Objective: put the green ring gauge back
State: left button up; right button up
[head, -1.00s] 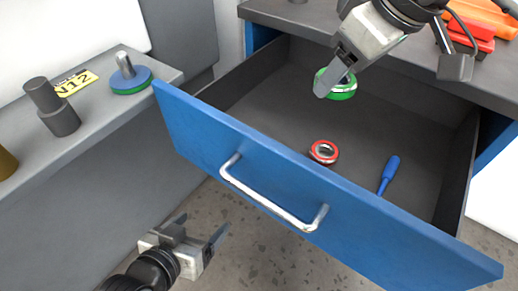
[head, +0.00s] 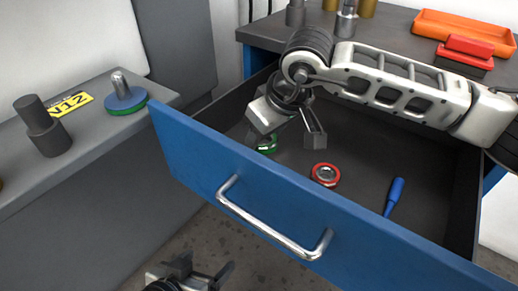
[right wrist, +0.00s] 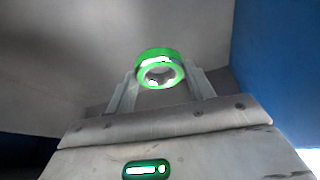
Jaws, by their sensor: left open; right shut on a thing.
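The green ring gauge (head: 267,147) is low inside the open blue drawer, near its left inner end, partly hidden by my right gripper (head: 290,140). In the right wrist view the green ring gauge (right wrist: 158,82) is between the fingertips of my right gripper (right wrist: 160,78), which is shut on it. I cannot tell whether the ring touches the drawer floor. My left gripper (head: 208,274) is open and empty at the bottom edge of the head view, in front of the drawer.
The drawer (head: 250,185) also holds a red ring gauge (head: 325,175) and a blue-handled tool (head: 394,196). A blue disc with a green rim (head: 122,99) and a dark stepped cylinder (head: 42,127) stand on the left bench. An orange tray (head: 465,33) lies on the worktop behind.

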aim_at(259, 149)
jog(key=shift+w+a+f, duration=0.35)
jog(key=shift+a+f, duration=0.25)
jog(key=shift+f, duration=0.15)
notch_tip(259, 149, down, 2)
jog(key=shift+f, duration=0.25)
pick_arm(q)
jog(key=shift+d+f+g, duration=0.1)
jog(key=shift+f+g, duration=0.2)
jog(key=shift+f, duration=0.3)
pick_arm(e)
jog(key=shift+w+f, duration=0.1)
jog(key=shift+f, duration=0.25)
pick_arm(q)
jog(key=shift+b, duration=0.3)
pick_arm(e)
jog(key=shift+f, duration=0.2)
jog(key=o, duration=1.3)
pick_arm(q)
jog(key=shift+w, duration=0.15)
jog(key=shift+r, duration=0.1)
pick_arm(e)
jog(key=shift+r, duration=0.1)
